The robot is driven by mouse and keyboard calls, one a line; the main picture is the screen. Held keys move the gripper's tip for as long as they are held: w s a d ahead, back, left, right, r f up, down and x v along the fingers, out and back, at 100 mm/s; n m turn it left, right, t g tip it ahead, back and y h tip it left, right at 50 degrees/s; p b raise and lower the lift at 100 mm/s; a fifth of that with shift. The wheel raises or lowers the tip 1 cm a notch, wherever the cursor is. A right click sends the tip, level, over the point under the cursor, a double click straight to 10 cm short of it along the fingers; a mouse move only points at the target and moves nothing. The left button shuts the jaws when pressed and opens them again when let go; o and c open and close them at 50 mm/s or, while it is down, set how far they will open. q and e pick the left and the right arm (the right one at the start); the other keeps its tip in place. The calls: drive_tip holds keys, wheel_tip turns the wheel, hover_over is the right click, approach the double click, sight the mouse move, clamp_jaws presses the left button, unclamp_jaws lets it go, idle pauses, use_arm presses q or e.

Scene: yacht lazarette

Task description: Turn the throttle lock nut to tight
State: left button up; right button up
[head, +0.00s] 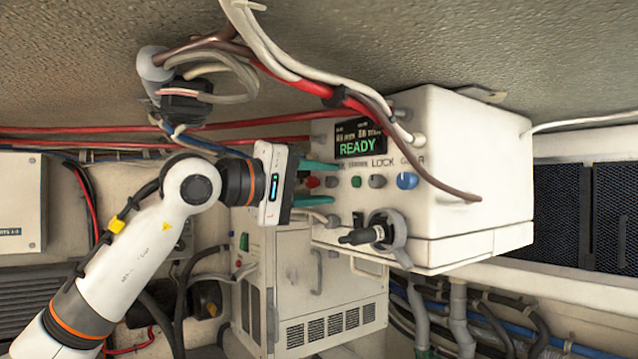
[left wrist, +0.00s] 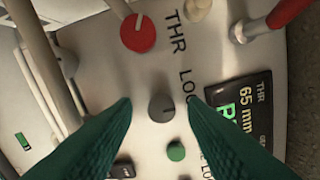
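A small round grey knob (left wrist: 161,107) with a dark index mark sits beside the printed letters "THR LOC" in the left wrist view; it looks like the throttle lock nut. It also shows small on the white control box in the head view (head: 331,182). My left gripper (head: 333,183) is open, with its green fingers pointing at the panel. In the left wrist view its fingertips (left wrist: 160,98) lie on either side of the grey knob, with visible gaps. Contact with the panel cannot be told. My right gripper is not in view.
A red knob (left wrist: 137,32) and a green button (left wrist: 176,151) flank the grey knob. The display (head: 359,139) reads READY. A blue knob (head: 407,180) is farther right. A black-handled lever (head: 378,234) juts out below. Red and white cables (head: 330,92) hang above the box.

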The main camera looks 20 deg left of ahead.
use_arm(q)
drive_tip(key=b+v, duration=0.5)
drive_tip(key=v, duration=0.7)
idle(0.3)
